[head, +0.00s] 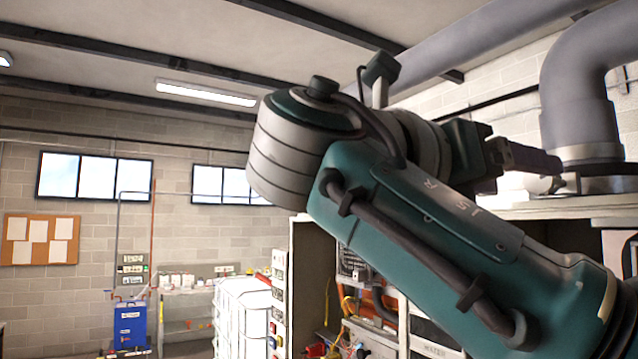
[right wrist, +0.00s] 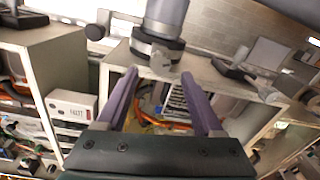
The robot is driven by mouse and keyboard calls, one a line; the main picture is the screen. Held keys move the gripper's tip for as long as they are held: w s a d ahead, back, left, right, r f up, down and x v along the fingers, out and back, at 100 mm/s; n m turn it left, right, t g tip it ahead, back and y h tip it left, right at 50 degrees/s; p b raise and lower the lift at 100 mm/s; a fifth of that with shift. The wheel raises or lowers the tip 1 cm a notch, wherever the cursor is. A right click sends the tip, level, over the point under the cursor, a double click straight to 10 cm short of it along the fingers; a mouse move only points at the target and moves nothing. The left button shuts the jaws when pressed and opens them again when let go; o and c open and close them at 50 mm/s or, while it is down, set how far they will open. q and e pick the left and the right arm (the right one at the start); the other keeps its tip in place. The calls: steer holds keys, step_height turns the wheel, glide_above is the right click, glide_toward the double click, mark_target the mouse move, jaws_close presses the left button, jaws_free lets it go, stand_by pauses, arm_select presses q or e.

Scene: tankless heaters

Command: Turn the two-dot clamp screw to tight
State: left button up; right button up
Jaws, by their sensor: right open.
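My right gripper (head: 548,165) reaches toward the foot of a large grey pipe (head: 578,105) at the right of the head view. In the right wrist view the right gripper (right wrist: 160,74) is open, with two purple fingers apart and nothing between them. Just beyond the fingertips is the pipe's dark clamp collar (right wrist: 157,44), with a small pale metal piece (right wrist: 162,66) on its near side, perhaps the clamp screw. That piece also shows beside the fingertip in the head view (head: 543,184). I cannot make out any dots. My left gripper is not in view.
The pipe stands on a pale cabinet top (right wrist: 215,76). A grey tool-like object (right wrist: 240,68) lies on it to the right. A white box (right wrist: 70,105) stands on the left. My right arm covers much of the head view. A blue unit (head: 130,325) stands at the far wall.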

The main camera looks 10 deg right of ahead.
mark_target(536, 179)
steer(key=x, duration=0.6)
steer(key=shift+d, duration=0.1)
jaws_close()
stand_by(0.4)
